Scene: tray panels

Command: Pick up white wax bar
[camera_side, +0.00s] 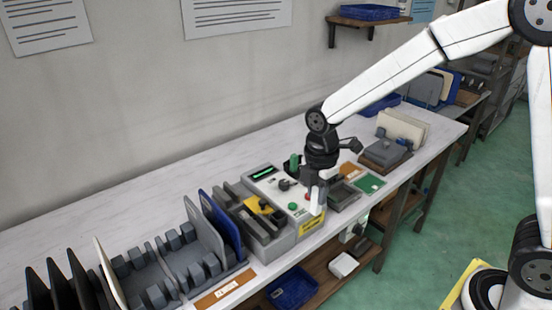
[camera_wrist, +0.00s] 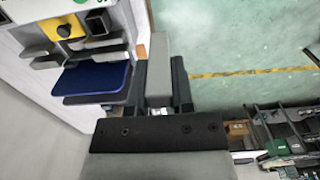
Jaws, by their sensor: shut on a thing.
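The white wax bar (camera_side: 316,199) hangs upright below my gripper (camera_side: 314,178) in the side view. It shows pale against the grey and yellow machine behind it. In the wrist view the bar (camera_wrist: 159,66) looks light grey and sits between the two dark fingers of my gripper (camera_wrist: 160,88). The fingers are shut on it, and its far end sticks out past the fingertips. The part between the fingers is partly hidden in the side view. Any gap between its lower end and the surface below is hard to judge.
A grey control box (camera_side: 267,178) with buttons and a yellow label stands just behind the bar. Racks with a blue panel (camera_side: 222,224) and grey panels are to the left. A grey block on a brown base (camera_side: 386,153) is to the right. The table's front edge is close.

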